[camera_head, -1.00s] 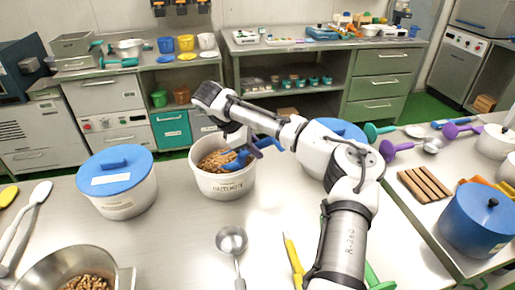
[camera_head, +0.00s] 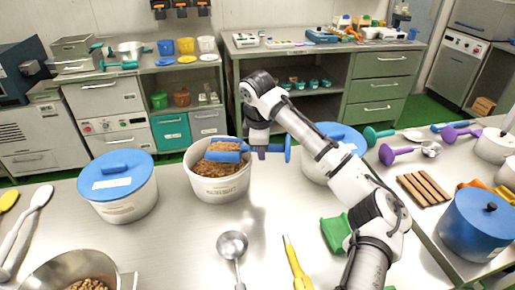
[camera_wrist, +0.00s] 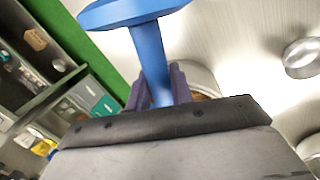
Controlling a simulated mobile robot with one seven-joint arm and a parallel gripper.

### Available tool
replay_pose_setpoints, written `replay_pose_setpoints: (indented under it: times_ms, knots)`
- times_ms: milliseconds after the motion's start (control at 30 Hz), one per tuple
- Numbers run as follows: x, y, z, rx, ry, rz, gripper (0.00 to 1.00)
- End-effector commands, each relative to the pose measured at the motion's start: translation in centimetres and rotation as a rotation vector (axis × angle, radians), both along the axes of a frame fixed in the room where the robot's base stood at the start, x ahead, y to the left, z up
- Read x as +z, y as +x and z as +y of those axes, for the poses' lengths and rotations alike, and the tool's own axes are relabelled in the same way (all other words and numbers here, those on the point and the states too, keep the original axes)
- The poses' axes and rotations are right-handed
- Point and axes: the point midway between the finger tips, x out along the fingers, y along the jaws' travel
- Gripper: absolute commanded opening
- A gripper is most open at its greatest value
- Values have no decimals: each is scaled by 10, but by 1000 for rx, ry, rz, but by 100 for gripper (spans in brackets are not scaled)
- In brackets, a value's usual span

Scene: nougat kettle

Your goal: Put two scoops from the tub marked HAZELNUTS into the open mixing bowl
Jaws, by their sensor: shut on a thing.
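The open white tub (camera_head: 222,190) stands at the middle of the table with brown nuts in it. Its front label is hard to read now but reads as HAZELNUTS in the earlier frame. My gripper (camera_head: 259,150) is shut on the handle of a blue scoop (camera_head: 224,157), at the tub's right rim. The scoop lies nearly level across the tub's mouth; brown shows just above its edge, but I cannot tell how full it is. In the wrist view the blue handle (camera_wrist: 150,60) stands between the fingers (camera_wrist: 160,88). The metal mixing bowl (camera_head: 48,273), bottom left, holds some nuts.
A blue-lidded tub (camera_head: 117,188) stands left of the open tub, another (camera_head: 335,135) behind my arm. A metal ladle (camera_head: 232,246) and a yellow-handled tool (camera_head: 296,262) lie in front. White spoons (camera_head: 30,220) lie at far left. Bare table separates tub and bowl.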

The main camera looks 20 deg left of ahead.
Motion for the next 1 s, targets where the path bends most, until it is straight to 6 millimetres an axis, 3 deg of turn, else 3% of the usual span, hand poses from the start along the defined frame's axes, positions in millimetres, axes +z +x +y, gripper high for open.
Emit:
replay_pose_setpoints:
  times_ms: [533,1000]
  knots:
    - [53,4,-10,-1,50,12,0]
    - [78,5,-13,-2,79,21,0]
